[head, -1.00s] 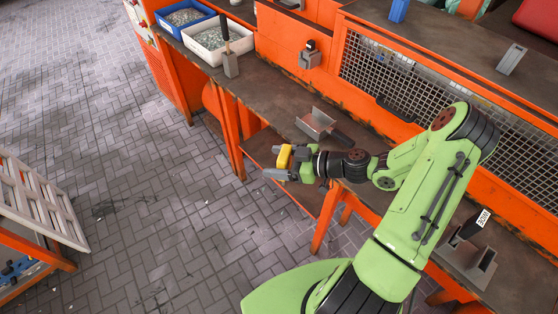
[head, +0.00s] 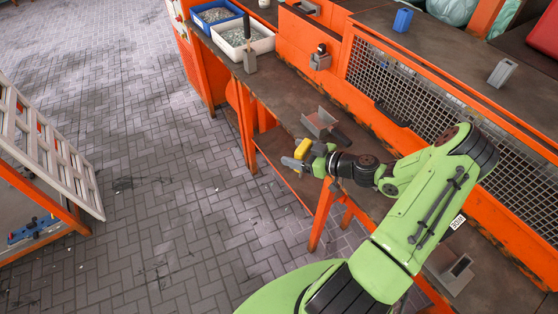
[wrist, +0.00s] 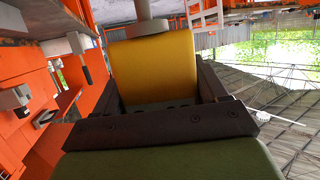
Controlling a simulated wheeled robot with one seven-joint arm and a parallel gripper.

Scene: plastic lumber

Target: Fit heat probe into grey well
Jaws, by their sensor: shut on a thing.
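In the head view my gripper (head: 294,164) is shut on a yellow block, which I take for the heat probe's handle (head: 302,148). It is held in the air in front of the workbench edge. In the wrist view the yellow handle (wrist: 155,70) sits between the dark jaws, and a grey round shaft (wrist: 147,28) extends from it, away from the gripper. I cannot tell which is the grey well.
Blue (head: 213,10) and white (head: 232,49) bins stand at the far end. A grey bracket (head: 458,275) is at the lower right. A pale ladder-like frame (head: 45,140) leans at left; open floor lies between.

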